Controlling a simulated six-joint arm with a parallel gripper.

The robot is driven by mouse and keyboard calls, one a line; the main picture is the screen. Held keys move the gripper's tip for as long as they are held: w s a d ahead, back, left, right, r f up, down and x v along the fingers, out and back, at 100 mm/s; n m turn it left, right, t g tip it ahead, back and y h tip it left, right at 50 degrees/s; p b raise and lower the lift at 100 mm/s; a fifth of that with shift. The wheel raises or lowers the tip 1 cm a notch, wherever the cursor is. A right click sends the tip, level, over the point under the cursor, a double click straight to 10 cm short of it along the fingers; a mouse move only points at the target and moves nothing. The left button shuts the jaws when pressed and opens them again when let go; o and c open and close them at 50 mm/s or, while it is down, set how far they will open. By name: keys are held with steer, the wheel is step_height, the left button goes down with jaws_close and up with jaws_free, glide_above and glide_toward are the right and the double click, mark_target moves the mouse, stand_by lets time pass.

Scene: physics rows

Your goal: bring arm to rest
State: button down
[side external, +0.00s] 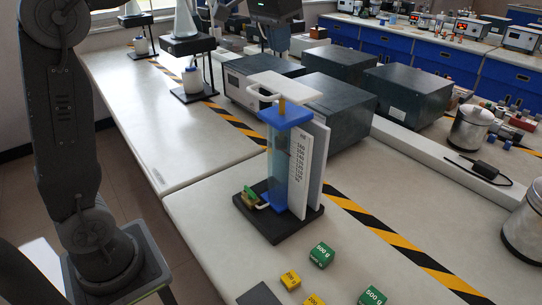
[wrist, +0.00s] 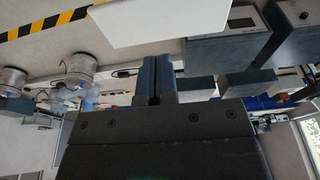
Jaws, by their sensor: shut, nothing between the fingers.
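My gripper (wrist: 157,64) shows in the wrist view, with its two blue-grey fingers together and nothing between them. The apparatus in the side external view has a clear bluish cylinder (side external: 281,160) with a blue cap (side external: 286,115), a white numbered scale (side external: 302,170) and a black base (side external: 280,222). A white plate (side external: 285,88) tops its rod. A white panel also shows beyond my fingers in the wrist view (wrist: 160,20); I cannot tell if it is the same plate. My gripper appears clear of the apparatus.
Green weights (side external: 321,256) marked 500 g and yellow weights (side external: 290,281) stand on the bench in front. Dark instrument boxes (side external: 340,105) stand behind the apparatus. A metal pot (side external: 469,128) is at right. Bare bench (side external: 400,215) lies right of the apparatus.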

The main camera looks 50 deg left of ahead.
steer(key=s+d+f+t, duration=0.1)
steer(key=s+d+f, duration=0.1)
steer(key=s+f, duration=0.5)
steer(key=s+d+f+t, duration=0.2)
steer(key=s+f, duration=0.6)
steer(key=s, duration=0.7)
steer(key=shift+s+d, duration=0.2)
steer(key=shift+d, duration=0.05)
stand_by(2.0)
